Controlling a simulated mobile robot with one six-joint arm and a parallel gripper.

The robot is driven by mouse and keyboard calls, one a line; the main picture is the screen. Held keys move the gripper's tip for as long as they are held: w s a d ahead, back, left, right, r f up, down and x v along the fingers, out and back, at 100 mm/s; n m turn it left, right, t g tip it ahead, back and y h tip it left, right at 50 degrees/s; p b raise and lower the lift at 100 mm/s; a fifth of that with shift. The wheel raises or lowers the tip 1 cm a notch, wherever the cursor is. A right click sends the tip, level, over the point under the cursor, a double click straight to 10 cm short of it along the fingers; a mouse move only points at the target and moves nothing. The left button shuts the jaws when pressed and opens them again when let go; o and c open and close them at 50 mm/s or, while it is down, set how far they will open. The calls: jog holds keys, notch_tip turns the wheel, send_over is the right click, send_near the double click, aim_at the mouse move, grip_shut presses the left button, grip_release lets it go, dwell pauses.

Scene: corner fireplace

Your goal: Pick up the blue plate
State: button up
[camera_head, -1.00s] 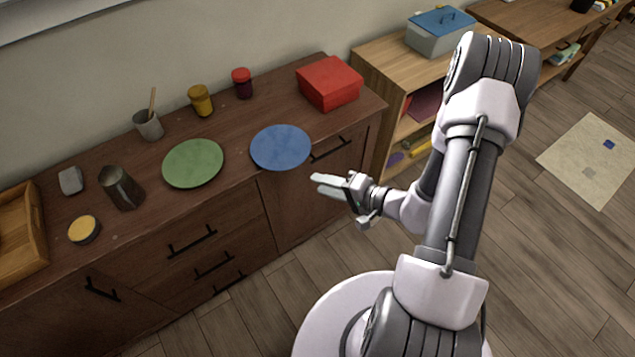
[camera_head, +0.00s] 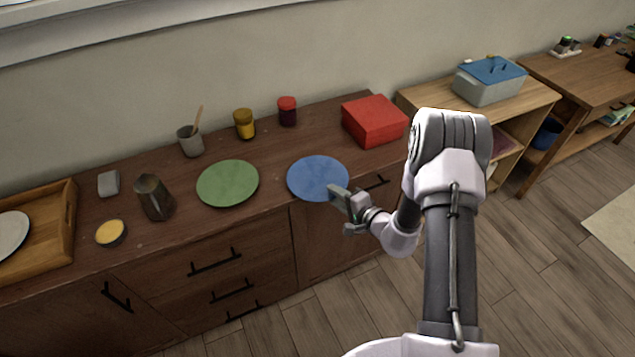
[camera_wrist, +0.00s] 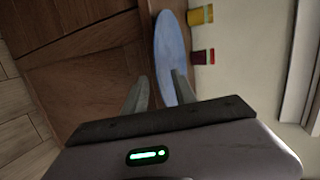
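The blue plate (camera_head: 317,177) lies flat on the dark wooden sideboard (camera_head: 270,160), close to its front edge. My gripper (camera_head: 338,198) is at the plate's near right rim in the head view. In the wrist view the plate (camera_wrist: 170,50) appears edge-on, ahead of and partly between the two fingers of my gripper (camera_wrist: 158,92). The fingers are apart, with a gap between them. I cannot tell whether either finger touches the rim.
A green plate (camera_head: 228,183) lies left of the blue plate. A red box (camera_head: 374,121) stands behind to the right. A red jar (camera_head: 287,111), yellow jar (camera_head: 244,124), grey cup (camera_head: 191,141) and metal pitcher (camera_head: 153,197) also stand on the sideboard.

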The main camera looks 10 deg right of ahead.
grip_shut()
dwell(1.4)
